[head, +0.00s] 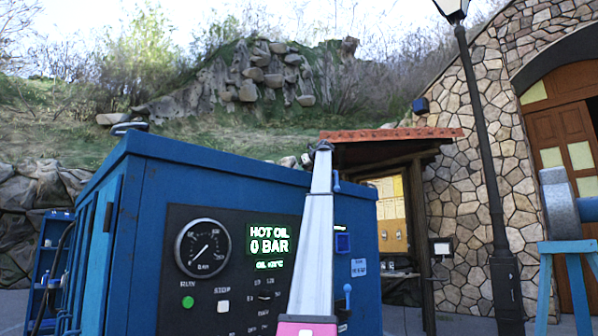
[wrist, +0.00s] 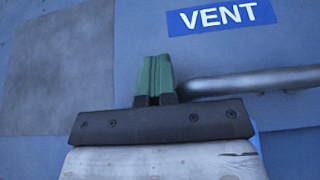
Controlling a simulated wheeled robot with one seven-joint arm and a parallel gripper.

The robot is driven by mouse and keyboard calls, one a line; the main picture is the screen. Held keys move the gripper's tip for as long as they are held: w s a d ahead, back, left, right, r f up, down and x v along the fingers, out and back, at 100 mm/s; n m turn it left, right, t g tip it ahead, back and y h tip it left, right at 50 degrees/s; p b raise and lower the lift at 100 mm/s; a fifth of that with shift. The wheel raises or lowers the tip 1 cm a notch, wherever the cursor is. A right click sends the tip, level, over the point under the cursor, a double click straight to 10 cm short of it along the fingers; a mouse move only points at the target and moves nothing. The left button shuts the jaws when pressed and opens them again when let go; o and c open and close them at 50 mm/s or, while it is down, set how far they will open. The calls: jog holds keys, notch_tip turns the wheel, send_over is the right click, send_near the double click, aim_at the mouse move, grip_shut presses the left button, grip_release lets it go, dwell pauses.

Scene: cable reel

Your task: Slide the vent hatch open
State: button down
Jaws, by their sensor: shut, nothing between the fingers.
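In the wrist view, my gripper (wrist: 156,74) has its two green fingers together, with nothing between them. It is in front of a blue panel (wrist: 120,25) that carries a blue VENT label (wrist: 226,16) above and to the right. A grey square plate (wrist: 50,75) is on the panel to the left; I cannot tell whether it is the hatch. A round grey bar (wrist: 250,82) runs from beside the fingers to the right edge. I cannot tell whether the fingers touch it. In the head view, the vent hatch cannot be made out.
A blue cabinet (head: 148,215) fills the lower left of the head view. Its black control panel has a gauge (head: 203,248) and a display (head: 269,246) reading HOT OIL 0 BAR. My arm (head: 316,240) rises in front of it. A lamp post (head: 490,170) stands at right.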

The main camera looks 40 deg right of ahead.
jog(key=shift+s+a+r, duration=0.1)
jog(key=shift+a+r, duration=0.3)
jog(key=shift+r, duration=0.35)
jog(key=shift+a+r, duration=0.4)
jog(key=shift+r, duration=0.35)
jog(key=s+r, duration=0.2)
jog(key=s, duration=1)
jog(key=shift+d, duration=0.45)
